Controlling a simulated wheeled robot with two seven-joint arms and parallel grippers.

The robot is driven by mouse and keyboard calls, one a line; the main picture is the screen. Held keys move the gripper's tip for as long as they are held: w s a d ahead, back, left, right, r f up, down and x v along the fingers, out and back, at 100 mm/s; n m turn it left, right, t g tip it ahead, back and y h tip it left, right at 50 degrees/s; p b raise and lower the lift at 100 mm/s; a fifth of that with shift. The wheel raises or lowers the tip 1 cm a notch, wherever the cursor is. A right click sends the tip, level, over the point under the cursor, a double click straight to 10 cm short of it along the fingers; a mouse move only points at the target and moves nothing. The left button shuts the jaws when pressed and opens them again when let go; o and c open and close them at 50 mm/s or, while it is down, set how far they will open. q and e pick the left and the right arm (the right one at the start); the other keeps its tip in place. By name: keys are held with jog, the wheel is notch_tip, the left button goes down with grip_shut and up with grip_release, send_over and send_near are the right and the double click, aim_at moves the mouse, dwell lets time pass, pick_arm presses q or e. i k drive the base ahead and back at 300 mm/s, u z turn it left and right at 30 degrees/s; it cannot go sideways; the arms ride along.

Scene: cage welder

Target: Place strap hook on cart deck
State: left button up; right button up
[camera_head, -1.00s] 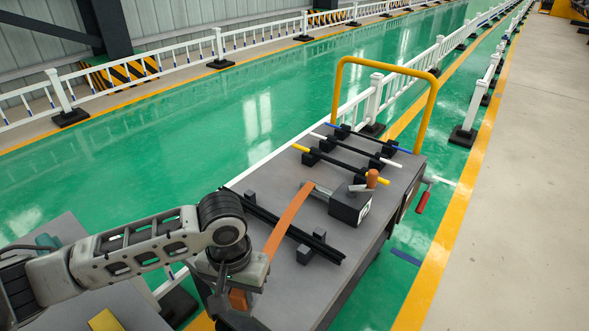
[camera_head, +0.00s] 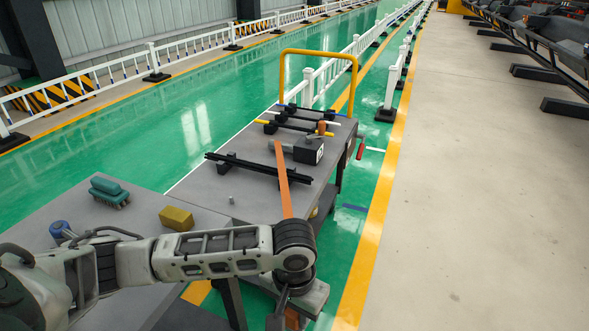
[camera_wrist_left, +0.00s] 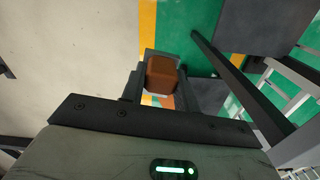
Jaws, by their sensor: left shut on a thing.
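The cart deck (camera_head: 255,203) is a grey top with a yellow hoop rail at its far end. An orange strap (camera_head: 284,185) runs from a black ratchet box (camera_head: 309,151) on the deck towards my left gripper (camera_head: 285,317), at the bottom of the head view. In the left wrist view a brown-orange block, seemingly the strap hook (camera_wrist_left: 162,75), sits between the fingers of my left gripper (camera_wrist_left: 160,88), which is shut on it. The gripper appears off the near right edge of the deck, over the floor. My wrist hides the strap's near end. My right gripper is not in view.
Black rails (camera_head: 255,170) and several coloured rods lie on the deck. A grey table (camera_head: 95,220) at left holds a yellow block (camera_head: 176,218) and a teal object (camera_head: 109,191). A red-handled crank (camera_head: 361,150) sticks out right of the cart. White fencing (camera_head: 390,85) stands behind.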

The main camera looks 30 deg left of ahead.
aim_at(256, 150)
jog(key=z, duration=0.45)
jog(key=i, duration=1.25)
jog(key=u, duration=0.4)
jog(key=i, duration=1.45)
jog(key=u, duration=1.95)
jog(key=i, duration=0.95)
jog(key=u, duration=0.15)
